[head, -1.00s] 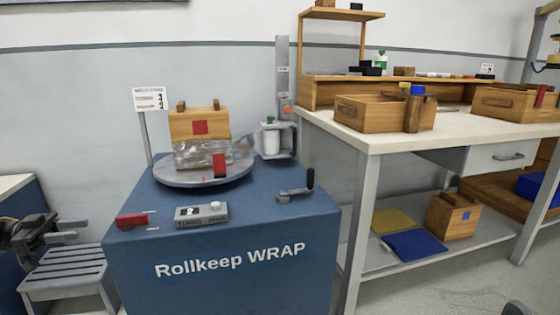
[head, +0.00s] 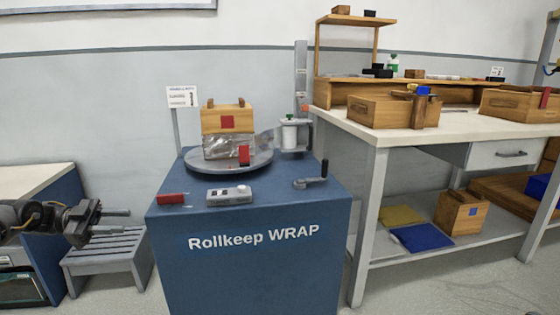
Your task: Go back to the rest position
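My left gripper (head: 106,222) is at the left edge of the head view, in front of the grey slatted stool and left of the blue wrapping station. Its fingers point right, with a gap between them and nothing held. The blue station (head: 255,262) reads "Rollkeep WRAP". On its round turntable (head: 200,165) stands a wooden box (head: 214,121) with a red square, its lower part covered in clear film. My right gripper is not in view.
A grey slatted stool (head: 108,249) stands left of the station. A red item (head: 172,199), a grey control box (head: 229,196) and a crank handle (head: 312,180) are on the station top. A workbench (head: 360,131) with wooden crates stands at right.

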